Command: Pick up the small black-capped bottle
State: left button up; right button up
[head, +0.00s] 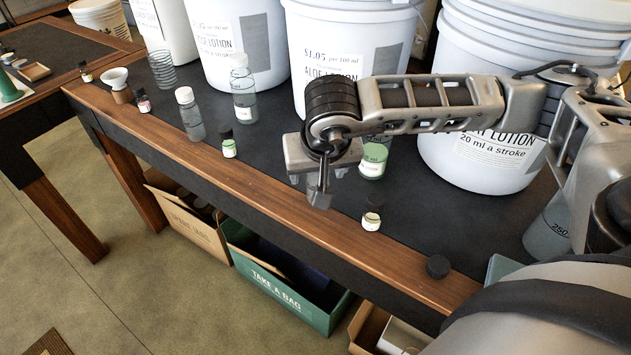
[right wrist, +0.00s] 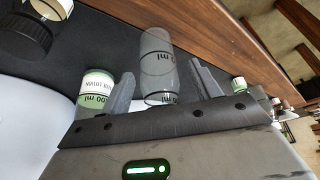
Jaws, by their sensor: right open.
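Several small black-capped bottles stand on the dark table, so I cannot tell which one is meant. One with a pale label (head: 372,218) is right of my right gripper (head: 320,190), near the wooden front edge; it appears close up at the top left of the right wrist view (right wrist: 28,32). A smaller one (head: 143,103) is farther left. My right gripper is open above the table. In the right wrist view, a clear 100 ml container (right wrist: 157,60) shows between its fingers; contact is unclear. My left gripper is out of view.
Large white lotion buckets (head: 237,45) line the back. A green bag box (head: 285,290) sits below.

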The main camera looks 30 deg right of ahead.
jog(key=c, duration=1.1)
jog(key=shift+o, duration=0.2)
jog(key=shift+r, duration=0.15)
